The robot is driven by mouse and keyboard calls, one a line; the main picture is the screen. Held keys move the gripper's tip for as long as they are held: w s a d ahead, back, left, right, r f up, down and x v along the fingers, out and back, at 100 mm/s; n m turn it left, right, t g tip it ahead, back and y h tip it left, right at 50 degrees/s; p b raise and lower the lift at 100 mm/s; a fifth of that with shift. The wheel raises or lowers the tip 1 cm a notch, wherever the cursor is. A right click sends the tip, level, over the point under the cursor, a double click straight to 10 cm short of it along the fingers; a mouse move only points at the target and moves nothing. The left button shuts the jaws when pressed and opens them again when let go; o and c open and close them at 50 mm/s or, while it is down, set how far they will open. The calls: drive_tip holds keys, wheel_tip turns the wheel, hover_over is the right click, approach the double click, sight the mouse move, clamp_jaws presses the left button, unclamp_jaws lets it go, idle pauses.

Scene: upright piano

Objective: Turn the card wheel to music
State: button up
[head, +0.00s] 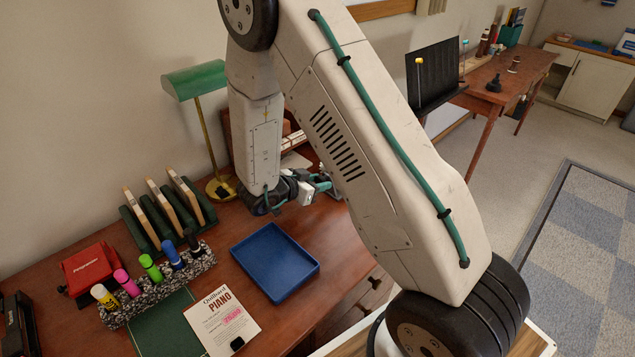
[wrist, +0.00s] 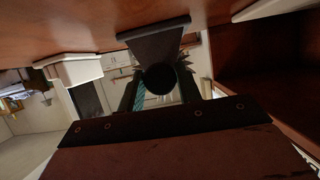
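In the wrist view, which looks upside down, a dark wedge-shaped stand with a round black knob (wrist: 160,78) fills the centre, with thin jagged card-like edges beside it. It appears to be the card wheel, seen side-on; no card label is readable. My gripper (head: 325,184) is low over the desk in the head view, right of the lamp and partly behind my arm. In the wrist view dark parts lie either side below the knob, but I cannot tell whether they are its fingers or touch the wheel. In the head view my arm mostly hides the card wheel.
A blue tray (head: 312,268) lies on the desk in front of my gripper. A green lamp (head: 196,80), a green rack (head: 140,233) and a stone holder with several markers (head: 118,312) stand left. A piano booklet (head: 222,322) lies near the front.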

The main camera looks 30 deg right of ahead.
drive_tip(key=shift+m, duration=0.3)
drive_tip(key=shift+s+m+t, duration=0.1)
drive_tip(key=shift+m+t, duration=0.8)
drive_tip(key=shift+m, duration=0.1)
drive_tip(key=m+t, duration=0.2)
drive_tip(key=m, duration=0.1)
drive_tip(key=shift+f, duration=0.1)
drive_tip(key=m+t, duration=0.2)
drive_tip(key=m, duration=0.1)
drive_tip(key=shift+s, duration=0.1)
drive_tip(key=shift+f+m+t+h, duration=0.1)
drive_tip(key=shift+m+t+h, duration=0.5)
drive_tip(key=shift+m, duration=1.1)
